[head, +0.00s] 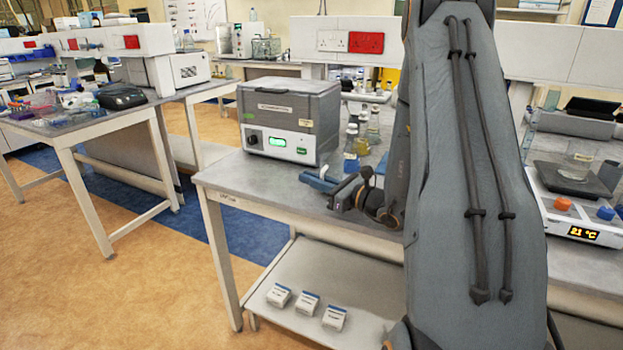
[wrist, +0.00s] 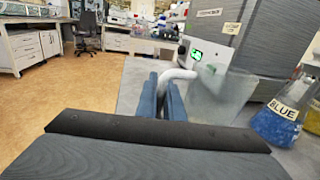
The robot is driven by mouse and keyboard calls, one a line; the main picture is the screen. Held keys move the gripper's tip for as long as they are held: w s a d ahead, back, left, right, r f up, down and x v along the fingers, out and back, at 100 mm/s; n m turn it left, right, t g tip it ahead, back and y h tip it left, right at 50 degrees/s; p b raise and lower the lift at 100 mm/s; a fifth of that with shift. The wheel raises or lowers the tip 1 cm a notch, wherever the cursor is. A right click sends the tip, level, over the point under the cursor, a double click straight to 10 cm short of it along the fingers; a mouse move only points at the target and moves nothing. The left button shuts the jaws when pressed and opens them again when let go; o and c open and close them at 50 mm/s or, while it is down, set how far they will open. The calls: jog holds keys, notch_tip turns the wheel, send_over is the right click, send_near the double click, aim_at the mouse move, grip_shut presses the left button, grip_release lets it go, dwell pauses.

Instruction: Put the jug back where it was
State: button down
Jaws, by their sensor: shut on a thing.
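In the wrist view, a clear jug (wrist: 222,97) with a white handle stands just right of my gripper's blue fingers (wrist: 163,98). The fingers are shut on the white handle (wrist: 178,75). In the head view, my gripper (head: 318,181) is low over the bench top, in front of the grey instrument box (head: 288,118). I cannot make out the jug clearly in the head view. Whether its base touches the bench is hidden.
A flask labelled BLUE (wrist: 283,118) stands close right of the jug. Several flasks (head: 360,138) stand behind my gripper. A heater plate with a beaker (head: 576,160) is at the right. The bench's front left corner (head: 225,183) is bare.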

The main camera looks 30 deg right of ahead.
jog(key=shift+f, duration=0.15)
jog(key=c, duration=2.3)
grip_release()
jog(key=shift+f, duration=0.1)
jog(key=o, duration=0.4)
